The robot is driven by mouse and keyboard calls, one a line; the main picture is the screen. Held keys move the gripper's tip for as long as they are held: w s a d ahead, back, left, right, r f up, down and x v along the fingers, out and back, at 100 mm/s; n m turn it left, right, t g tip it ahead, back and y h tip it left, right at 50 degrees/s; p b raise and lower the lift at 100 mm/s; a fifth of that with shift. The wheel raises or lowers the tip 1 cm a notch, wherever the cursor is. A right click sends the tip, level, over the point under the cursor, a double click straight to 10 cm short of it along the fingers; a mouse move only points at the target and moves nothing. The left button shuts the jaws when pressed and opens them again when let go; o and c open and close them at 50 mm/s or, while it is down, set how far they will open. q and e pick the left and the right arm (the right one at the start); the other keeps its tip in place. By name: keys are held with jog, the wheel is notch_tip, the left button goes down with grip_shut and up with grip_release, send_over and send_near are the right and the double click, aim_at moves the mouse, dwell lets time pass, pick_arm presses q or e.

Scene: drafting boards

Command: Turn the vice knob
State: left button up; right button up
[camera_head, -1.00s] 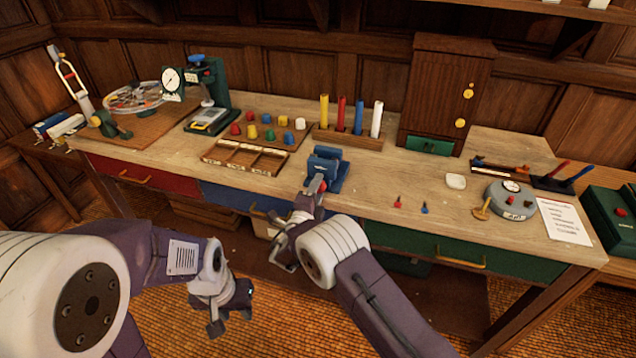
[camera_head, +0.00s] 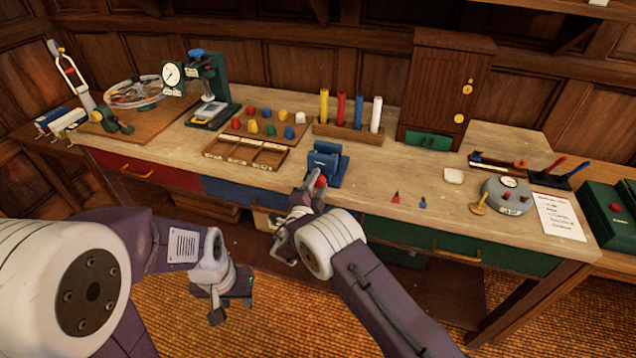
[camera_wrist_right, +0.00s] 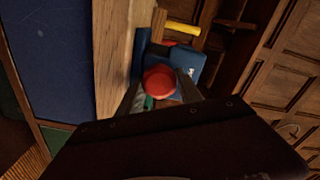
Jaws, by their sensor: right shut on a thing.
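The blue vice (camera_head: 327,162) stands at the front edge of the workbench, near its middle. Its red knob (camera_head: 321,181) faces me, and it shows as a round red cap in the right wrist view (camera_wrist_right: 160,82). My right gripper (camera_head: 314,186) is shut on the knob, with one grey finger on each side of it in the wrist view. The vice body (camera_wrist_right: 191,66) is just behind the knob there. My left gripper (camera_head: 232,302) hangs low in front of the bench, apart from everything, with its fingers apart and empty.
Small red and blue pieces (camera_head: 422,203) lie right of the vice. A grey round device (camera_head: 507,196) sits further right. Bare bench top lies between.

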jog(key=shift+f, duration=0.1)
jog(key=o, duration=1.4)
jog(key=shift+c, duration=0.2)
jog(key=v, duration=0.9)
